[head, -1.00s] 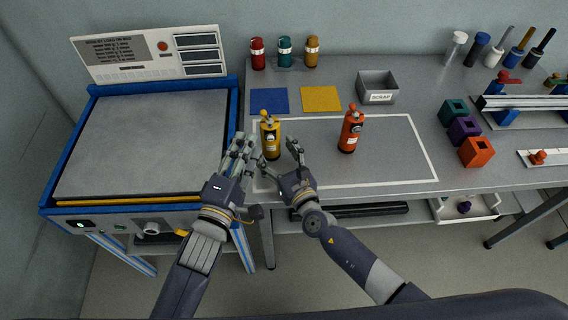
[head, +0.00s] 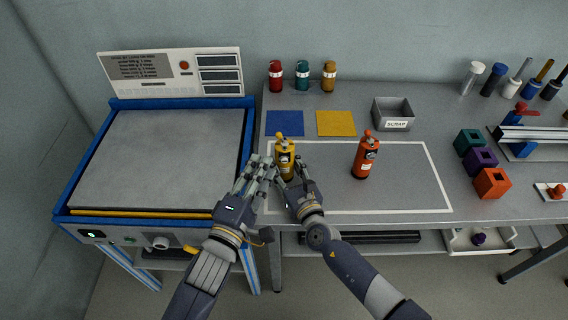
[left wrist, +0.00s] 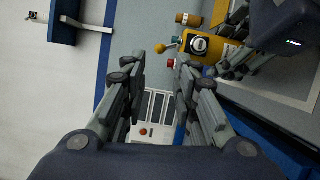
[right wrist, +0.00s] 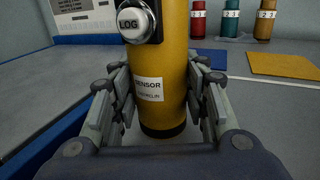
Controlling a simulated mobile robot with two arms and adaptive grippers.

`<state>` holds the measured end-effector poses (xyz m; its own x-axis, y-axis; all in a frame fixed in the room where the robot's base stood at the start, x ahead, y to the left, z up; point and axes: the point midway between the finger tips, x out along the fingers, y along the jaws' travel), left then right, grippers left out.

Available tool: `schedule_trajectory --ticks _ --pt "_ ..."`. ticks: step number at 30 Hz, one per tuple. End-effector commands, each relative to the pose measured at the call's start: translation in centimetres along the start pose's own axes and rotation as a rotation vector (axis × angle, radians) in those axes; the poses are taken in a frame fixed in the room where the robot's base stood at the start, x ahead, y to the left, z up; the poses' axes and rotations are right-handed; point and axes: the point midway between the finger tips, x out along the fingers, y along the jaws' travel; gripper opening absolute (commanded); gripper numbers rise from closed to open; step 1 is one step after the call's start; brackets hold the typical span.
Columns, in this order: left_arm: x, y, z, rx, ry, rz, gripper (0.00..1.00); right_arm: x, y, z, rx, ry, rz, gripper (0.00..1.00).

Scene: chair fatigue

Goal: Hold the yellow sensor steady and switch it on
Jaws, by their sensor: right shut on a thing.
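The yellow sensor (head: 285,158) stands upright near the left edge of the white-outlined area on the bench. In the right wrist view the sensor (right wrist: 161,70) shows a "SENSOR" label and a round "LOG" button (right wrist: 131,22) on its body. My right gripper (right wrist: 160,100) is shut on the lower body of the sensor, with fingers on both sides. My left gripper (head: 262,170) is open and empty, just left of the sensor. In the left wrist view the sensor (left wrist: 205,47) lies beyond the right-hand fingers of that gripper (left wrist: 155,75).
An orange bottle-shaped device (head: 365,158) stands to the right in the same outlined area. Blue (head: 285,123) and yellow (head: 336,123) squares lie behind, with a scrap bin (head: 394,115) at right. A blue-framed machine (head: 170,155) stands at left.

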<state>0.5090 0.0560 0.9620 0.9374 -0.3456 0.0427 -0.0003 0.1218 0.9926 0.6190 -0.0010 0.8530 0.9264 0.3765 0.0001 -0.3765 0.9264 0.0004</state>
Motion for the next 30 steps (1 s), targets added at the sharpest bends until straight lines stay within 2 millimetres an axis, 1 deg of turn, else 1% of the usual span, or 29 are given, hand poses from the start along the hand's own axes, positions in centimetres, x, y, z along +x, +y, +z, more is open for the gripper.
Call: schedule_trajectory --ticks 1,2,3,5,8,15,21,25,30 --pt "0.0 -0.1 -0.1 0.01 -0.001 0.001 0.08 0.0 0.0 0.0 0.0 0.001 0.0 0.14" --pt "-0.1 -0.1 -0.1 0.022 -0.002 0.002 0.02 0.0 0.0 0.0 0.0 0.001 0.0 0.14" --pt "-0.1 -0.2 -0.2 0.045 -0.005 0.005 0.0 0.0 0.0 0.0 0.0 0.001 0.0 0.14" --pt "-0.3 -0.3 -0.4 0.101 -0.012 0.013 0.0 0.0 0.0 0.0 0.0 0.001 0.0 0.14" --pt "-0.8 -0.6 -0.9 0.244 -0.029 0.035 0.0 0.0 0.0 0.0 0.0 0.001 0.0 0.14" --pt "-2.6 -1.2 -2.5 0.714 -0.069 0.127 0.0 0.0 0.0 -0.1 0.0 0.001 0.0 0.14" --pt "-4.1 -1.5 -3.6 1.055 -0.081 0.211 0.0 0.0 0.0 -0.1 0.0 0.001 0.0 0.14" --pt "-4.8 -1.6 -4.0 1.199 -0.081 0.253 0.0 0.0 0.0 -0.1 0.0 0.001 0.0 0.14" --pt "-5.3 -1.6 -4.2 1.286 -0.078 0.278 0.0 0.0 0.0 -0.1 0.0 0.001 0.0 0.14"
